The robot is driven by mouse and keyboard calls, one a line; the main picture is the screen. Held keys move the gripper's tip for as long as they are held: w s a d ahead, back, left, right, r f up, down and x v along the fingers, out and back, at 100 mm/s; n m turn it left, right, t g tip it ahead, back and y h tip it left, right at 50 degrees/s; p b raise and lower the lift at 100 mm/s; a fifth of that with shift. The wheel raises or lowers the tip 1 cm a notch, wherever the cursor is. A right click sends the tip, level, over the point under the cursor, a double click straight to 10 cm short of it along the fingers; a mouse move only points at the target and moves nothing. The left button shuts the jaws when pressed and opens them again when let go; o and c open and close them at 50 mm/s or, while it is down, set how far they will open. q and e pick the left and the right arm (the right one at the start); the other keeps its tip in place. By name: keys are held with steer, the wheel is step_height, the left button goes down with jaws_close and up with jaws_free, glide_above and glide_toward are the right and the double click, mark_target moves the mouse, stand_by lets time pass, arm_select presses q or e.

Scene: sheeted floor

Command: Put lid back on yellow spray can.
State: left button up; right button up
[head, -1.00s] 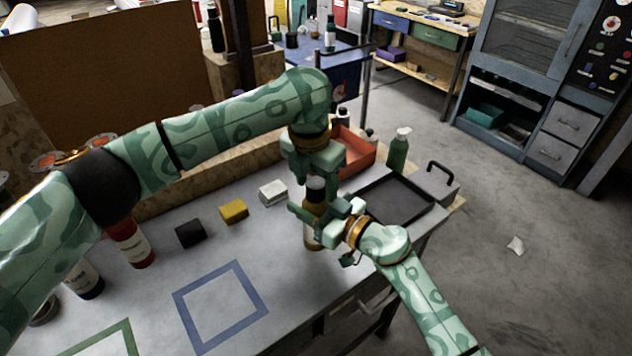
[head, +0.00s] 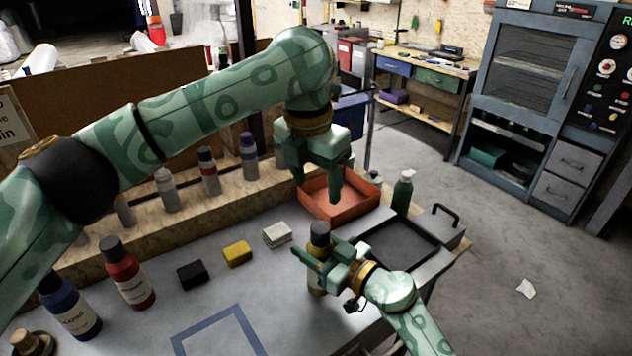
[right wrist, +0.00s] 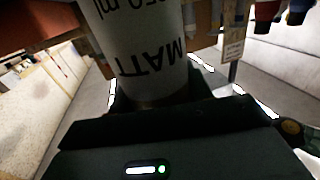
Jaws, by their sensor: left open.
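The yellow spray can (head: 316,288) stands upright near the front edge of the table, partly hidden by my right gripper. A dark grey lid (head: 319,232) sits on its top. My right gripper (head: 318,262) is shut around the can's upper body. In the right wrist view, the can's pale label (right wrist: 140,45) with dark lettering shows between the jaws. My left gripper (head: 317,190) is open and empty, pointing down above the can and apart from the lid.
White, yellow (head: 237,253) and black blocks lie to the left. More spray cans (head: 129,274) stand farther left. A raised wooden ledge runs behind.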

steer(key=o, duration=0.5)
steer(key=shift+s+d, duration=0.1)
steer(key=shift+s+d, duration=0.2)
steer(key=shift+d, duration=0.1)
steer(key=p+v, duration=0.3)
steer(key=v, duration=1.2)
steer(key=shift+d+p, duration=0.2)
steer(key=shift+p, duration=0.1)
steer(key=shift+s, duration=0.1)
